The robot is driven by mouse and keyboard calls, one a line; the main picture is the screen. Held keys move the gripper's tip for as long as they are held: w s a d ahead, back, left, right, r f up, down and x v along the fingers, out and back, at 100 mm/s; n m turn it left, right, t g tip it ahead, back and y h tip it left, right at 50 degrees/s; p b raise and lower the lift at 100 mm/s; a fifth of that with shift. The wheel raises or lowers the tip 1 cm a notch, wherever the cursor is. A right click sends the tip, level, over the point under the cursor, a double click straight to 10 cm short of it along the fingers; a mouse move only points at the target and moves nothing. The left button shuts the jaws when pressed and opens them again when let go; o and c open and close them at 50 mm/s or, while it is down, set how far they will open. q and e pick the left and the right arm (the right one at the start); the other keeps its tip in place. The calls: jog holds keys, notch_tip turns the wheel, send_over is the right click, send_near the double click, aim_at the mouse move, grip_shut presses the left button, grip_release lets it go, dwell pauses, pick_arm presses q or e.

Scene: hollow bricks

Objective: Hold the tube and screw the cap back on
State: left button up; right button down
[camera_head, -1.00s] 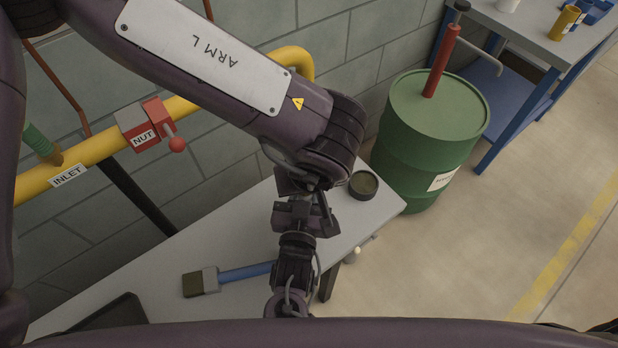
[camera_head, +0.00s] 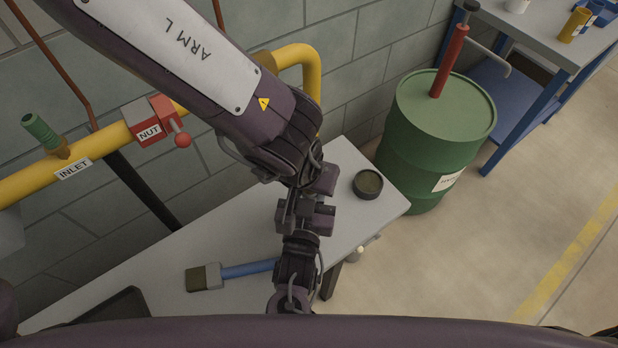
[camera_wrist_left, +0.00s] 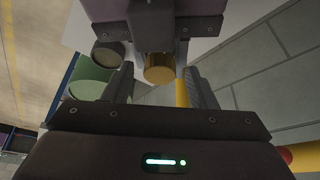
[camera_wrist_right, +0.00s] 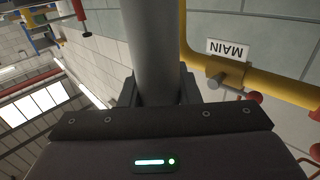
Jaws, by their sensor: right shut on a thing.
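The tube (camera_wrist_right: 152,45) is a grey cylinder in the right wrist view. My right gripper (camera_wrist_right: 158,90) is shut on it; it also shows in the head view (camera_head: 297,232). A brass-coloured round piece (camera_wrist_left: 159,70) shows beyond my left fingers, below my right gripper's dark body. I cannot tell whether it is the cap or the tube's end. My left gripper (camera_wrist_left: 160,88) is open, its fingers apart on either side of that piece and not touching it. In the head view my left gripper (camera_head: 310,205) meets my right one above the table, and the tube is hidden.
A dark round dish (camera_head: 368,196) stands at the right end of the grey table (camera_head: 225,240). A brush (camera_head: 205,277) and a dark tray (camera_head: 112,308) lie to the left. A green drum (camera_head: 430,150) stands beyond; a yellow pipe (camera_head: 95,160) runs along the wall.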

pick_arm(q)
jog(key=shift+r, duration=2.25)
jog(key=shift+c, duration=0.4)
